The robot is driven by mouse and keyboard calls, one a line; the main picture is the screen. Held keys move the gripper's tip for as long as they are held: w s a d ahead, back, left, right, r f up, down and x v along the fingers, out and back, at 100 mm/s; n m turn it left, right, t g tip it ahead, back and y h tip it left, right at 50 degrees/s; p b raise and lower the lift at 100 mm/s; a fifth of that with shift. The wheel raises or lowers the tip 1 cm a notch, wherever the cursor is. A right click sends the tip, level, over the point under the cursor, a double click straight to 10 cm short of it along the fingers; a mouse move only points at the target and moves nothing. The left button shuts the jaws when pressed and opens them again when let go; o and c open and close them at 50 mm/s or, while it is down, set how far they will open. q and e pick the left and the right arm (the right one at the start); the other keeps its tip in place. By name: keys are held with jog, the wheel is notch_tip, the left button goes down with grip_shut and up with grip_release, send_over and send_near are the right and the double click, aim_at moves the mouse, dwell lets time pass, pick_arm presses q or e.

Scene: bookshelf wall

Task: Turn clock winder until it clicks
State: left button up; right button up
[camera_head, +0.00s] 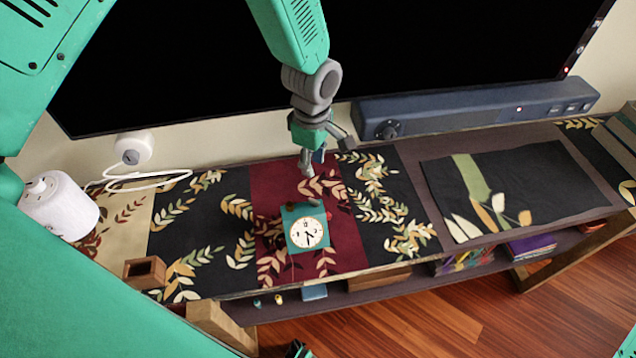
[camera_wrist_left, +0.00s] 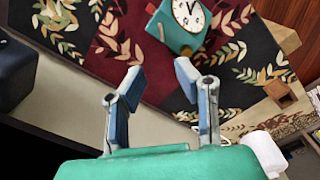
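A small teal clock (camera_head: 306,227) with a round white face stands on the dark red part of the patterned runner. Its face is turned towards me in the head view. The clock also shows at the top of the left wrist view (camera_wrist_left: 180,38), partly cut off by the frame edge. A small reddish knob (camera_wrist_left: 151,8) shows at its side; I cannot tell whether it is the winder. My left gripper (camera_head: 312,168) hangs behind the clock, apart from it. In the left wrist view its two fingers (camera_wrist_left: 158,76) are spread with nothing between them.
A dark television (camera_head: 200,70) and a blue soundbar (camera_head: 470,106) stand behind. A white speaker (camera_head: 60,205) with a cable and a small wooden box (camera_head: 144,272) are on the left. A dark mat (camera_head: 520,190) lies on the right. The runner around the clock is mostly clear.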

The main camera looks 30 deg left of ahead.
aim_at(314, 200)
pick_arm(q)
notch_tip(314, 200, down, 13)
jog(key=shift+s+a+r+p, duration=0.1)
jog(key=shift+a+p, duration=0.05)
jog(key=shift+p, duration=0.3)
jog(key=shift+f, duration=0.4)
jog(key=shift+d, duration=0.45)
jog(key=c, duration=0.6)
jog(key=shift+a, duration=0.15)
grip_shut()
